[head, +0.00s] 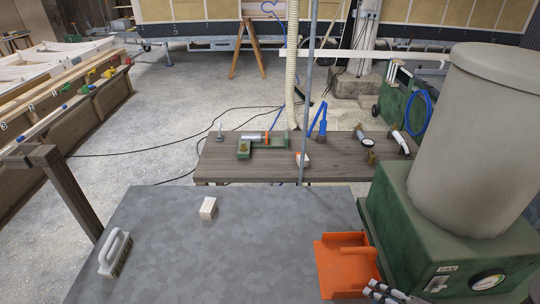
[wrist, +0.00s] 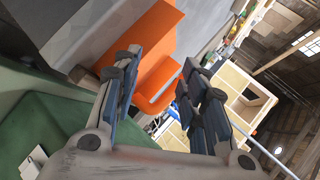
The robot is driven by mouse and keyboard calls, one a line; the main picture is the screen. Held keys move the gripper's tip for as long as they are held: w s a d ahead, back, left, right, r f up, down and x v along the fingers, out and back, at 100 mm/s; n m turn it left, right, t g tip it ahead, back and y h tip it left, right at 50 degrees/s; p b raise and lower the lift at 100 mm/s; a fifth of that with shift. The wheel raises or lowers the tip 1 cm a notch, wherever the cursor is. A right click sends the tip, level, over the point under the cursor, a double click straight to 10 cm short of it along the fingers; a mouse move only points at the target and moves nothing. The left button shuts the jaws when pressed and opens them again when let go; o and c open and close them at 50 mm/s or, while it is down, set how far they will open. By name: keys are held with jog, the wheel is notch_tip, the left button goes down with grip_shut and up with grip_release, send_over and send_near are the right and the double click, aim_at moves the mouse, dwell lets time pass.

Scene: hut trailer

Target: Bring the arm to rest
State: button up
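My gripper (head: 385,292) shows at the bottom edge of the head view, just right of the lower corner of the orange tray (head: 345,268) and in front of the green machine. In the wrist view my gripper (wrist: 158,65) has its two fingers spread, with a clear gap and nothing held between them. The orange tray (wrist: 155,50) shows behind that gap. I cannot tell whether a finger touches it. Most of my arm is outside the head view.
The grey table (head: 150,225) bears a pale block (head: 208,208) and a white-handled brush (head: 115,253). A green machine (head: 410,235) with a large grey cylinder (head: 485,140) stands close on the right. Behind is a dark wooden bench (head: 225,165) with tools. The table's middle is clear.

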jog(key=w+d+r+n+g+h, duration=0.2)
jog(key=w+d+r+n+h, duration=0.2)
jog(key=w+d+r+h, duration=0.3)
notch_tip(320, 180, up, 12)
jog(key=s+a+h, duration=0.2)
jog(key=h, duration=0.1)
jog(key=s+a+r+n+g+y, duration=0.1)
jog(key=s+a+r, duration=0.3)
jog(key=s+a, duration=0.4)
jog(key=s+a+r+n+g+y, duration=0.1)
jog(key=s+a+r+n+y, duration=0.1)
jog(key=s+a+r, duration=0.3)
jog(key=s+a+n, duration=0.1)
jog(key=s+a, duration=0.3)
jog(key=a, duration=0.3)
jog(key=shift+a+r+g+y, duration=0.15)
jog(key=shift+r+g+y, duration=0.15)
jog(key=shift+g, duration=0.1)
jog(key=shift+c, duration=0.6)
